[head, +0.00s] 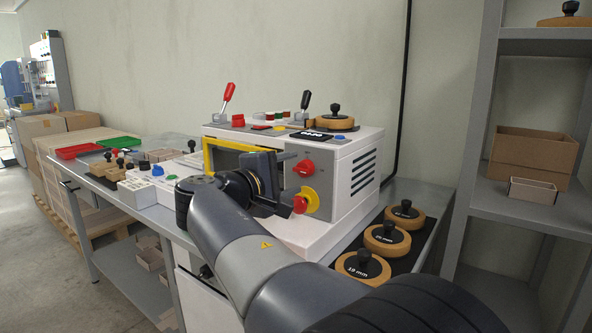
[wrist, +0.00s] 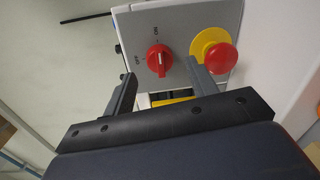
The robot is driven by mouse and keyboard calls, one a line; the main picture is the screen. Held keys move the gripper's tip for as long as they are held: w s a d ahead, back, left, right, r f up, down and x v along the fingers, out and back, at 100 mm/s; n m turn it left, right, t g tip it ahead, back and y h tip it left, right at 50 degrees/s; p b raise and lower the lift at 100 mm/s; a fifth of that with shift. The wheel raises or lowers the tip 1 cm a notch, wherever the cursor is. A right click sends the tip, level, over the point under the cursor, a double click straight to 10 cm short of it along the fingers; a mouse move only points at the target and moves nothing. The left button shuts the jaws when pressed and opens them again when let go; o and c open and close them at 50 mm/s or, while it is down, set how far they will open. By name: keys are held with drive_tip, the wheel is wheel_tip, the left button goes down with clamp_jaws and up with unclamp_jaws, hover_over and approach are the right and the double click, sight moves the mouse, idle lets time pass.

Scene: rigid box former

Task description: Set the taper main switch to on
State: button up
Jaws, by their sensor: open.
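The taper main switch is a red rotary knob (wrist: 159,60) on the grey end panel of the machine, with OFF and ON lettering beside it. It also shows in the head view (head: 305,168). A pale mark runs along the knob; I cannot tell for sure which label it points to. My gripper (wrist: 163,72) is open and empty in front of the panel, its fingers on either side of the knob in the wrist view. I see no contact with the knob. In the head view my gripper (head: 288,180) is just left of the knob.
A red mushroom button on a yellow base (wrist: 220,56) sits close to the knob, near my right finger in the wrist view. The machine (head: 345,175) has levers on top. Round wooden pieces (head: 387,238) lie to its right. A grey shelf (head: 520,200) stands further right.

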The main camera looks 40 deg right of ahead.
sight(299, 171)
drive_tip(key=p+v, duration=0.1)
drive_tip(key=v, duration=0.6)
drive_tip(key=shift+a, duration=0.25)
drive_tip(key=shift+s+d, duration=0.1)
drive_tip(key=b+x, duration=0.2)
drive_tip(key=x, duration=0.8)
drive_tip(key=shift+d, duration=0.35)
drive_tip(key=shift+a, duration=0.1)
